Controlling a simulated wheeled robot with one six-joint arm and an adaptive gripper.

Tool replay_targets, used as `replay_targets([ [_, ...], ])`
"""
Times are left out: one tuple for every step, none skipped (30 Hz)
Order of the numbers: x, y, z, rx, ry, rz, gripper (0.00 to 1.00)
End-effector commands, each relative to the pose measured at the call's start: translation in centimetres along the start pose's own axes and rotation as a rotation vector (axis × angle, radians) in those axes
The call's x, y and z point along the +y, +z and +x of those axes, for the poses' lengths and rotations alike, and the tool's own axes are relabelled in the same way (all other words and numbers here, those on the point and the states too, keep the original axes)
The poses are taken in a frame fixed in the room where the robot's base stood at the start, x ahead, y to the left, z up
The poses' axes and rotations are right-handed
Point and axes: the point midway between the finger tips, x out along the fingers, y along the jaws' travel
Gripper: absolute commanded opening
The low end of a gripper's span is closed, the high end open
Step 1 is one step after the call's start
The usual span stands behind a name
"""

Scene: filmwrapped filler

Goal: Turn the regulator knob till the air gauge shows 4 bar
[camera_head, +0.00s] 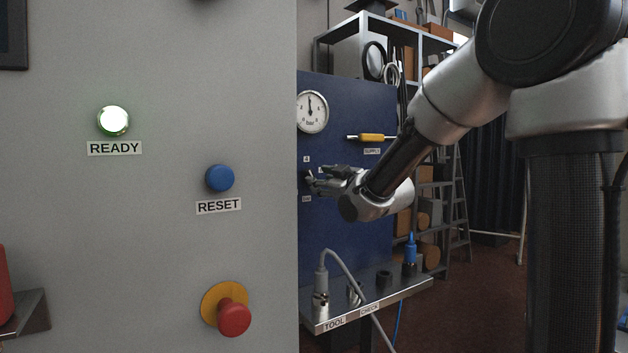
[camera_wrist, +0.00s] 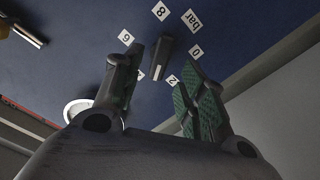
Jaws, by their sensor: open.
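The air gauge (camera_head: 312,112) is a round white dial on the blue panel, with its needle pointing almost straight up; its figures are too small to read surely. In the wrist view, the dark regulator knob (camera_wrist: 156,59) has a long bar grip and sits in a ring of white labels, among them 0, 2, 6, 8 and bar. My gripper (camera_wrist: 161,70) is open, its green-padded fingers spread to either side of the knob, with no clear contact. In the head view, my gripper (camera_head: 317,179) is close to the panel and mostly hides the knob.
A yellow supply valve handle (camera_head: 371,137) is above my wrist. Below is a metal shelf (camera_head: 390,303) with a grey hose and a blue-topped fitting (camera_head: 410,249). A grey cabinet front (camera_head: 120,240) with a blue RESET button (camera_head: 219,178) and red stop button (camera_head: 234,320) fills the left.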

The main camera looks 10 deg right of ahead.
Motion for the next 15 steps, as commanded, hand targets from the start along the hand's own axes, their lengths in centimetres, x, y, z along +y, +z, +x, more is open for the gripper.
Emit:
replay_targets([
  [0.1, -0.1, -1.3, 0.001, 0.002, 0.000, 0.41],
  [0.1, -0.1, -1.9, 0.001, 0.002, 0.000, 0.41],
  [0.1, 0.0, -2.7, 0.001, 0.001, 0.000, 0.41],
  [0.1, -0.1, -3.3, 0.002, 0.002, 0.000, 0.41],
  [0.1, 0.0, -3.8, 0.001, 0.001, 0.000, 0.41],
  [0.1, -0.1, -4.4, 0.001, 0.002, 0.000, 0.41],
  [0.1, -0.1, -4.8, 0.002, 0.002, 0.000, 0.41],
  [0.1, 0.0, -5.1, 0.001, 0.001, 0.000, 0.41],
  [0.0, 0.0, -5.4, 0.001, 0.001, -0.001, 0.41],
  [0.1, 0.0, -5.7, 0.001, 0.001, -0.001, 0.41],
  [0.0, 0.0, -5.8, 0.001, 0.001, -0.001, 0.41],
  [0.0, 0.0, -6.0, 0.001, 0.000, 0.000, 0.41],
  [0.0, 0.0, -6.0, 0.000, 0.000, 0.000, 0.41],
  [0.0, 0.0, -6.1, 0.000, 0.000, 0.000, 0.41],
  [0.0, 0.0, -6.1, 0.000, 0.000, 0.000, 0.41],
])
